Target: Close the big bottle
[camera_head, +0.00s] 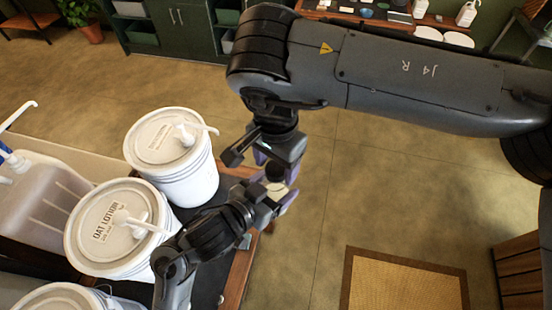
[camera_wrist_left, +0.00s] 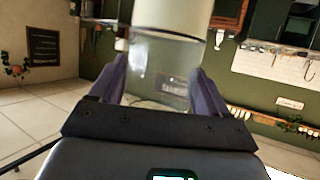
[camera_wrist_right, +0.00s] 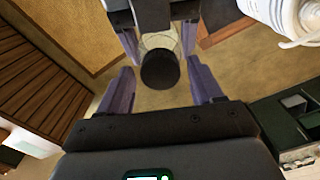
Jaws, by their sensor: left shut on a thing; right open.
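The big bottle is a clear cylinder (camera_wrist_left: 160,70) with a cream-coloured section above it in the left wrist view. My left gripper (camera_head: 277,203) is shut around the clear part, its purple fingers on either side. In the right wrist view the bottle (camera_wrist_right: 160,42) sits between the left fingers, with a round black end (camera_wrist_right: 160,70) facing me; I cannot tell whether this is a cap or the open mouth. My right gripper (camera_head: 277,165) is open, close above the left one. Its fingers (camera_wrist_right: 163,92) flank the black end with gaps on both sides. The head view mostly hides the bottle.
White pump buckets, one at the back (camera_head: 172,185) and one marked oat lotion (camera_head: 92,262), stand on the table left of the grippers. A translucent container (camera_head: 38,200) is at the far left. Floor lies right of the table, with a mat (camera_head: 400,285).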

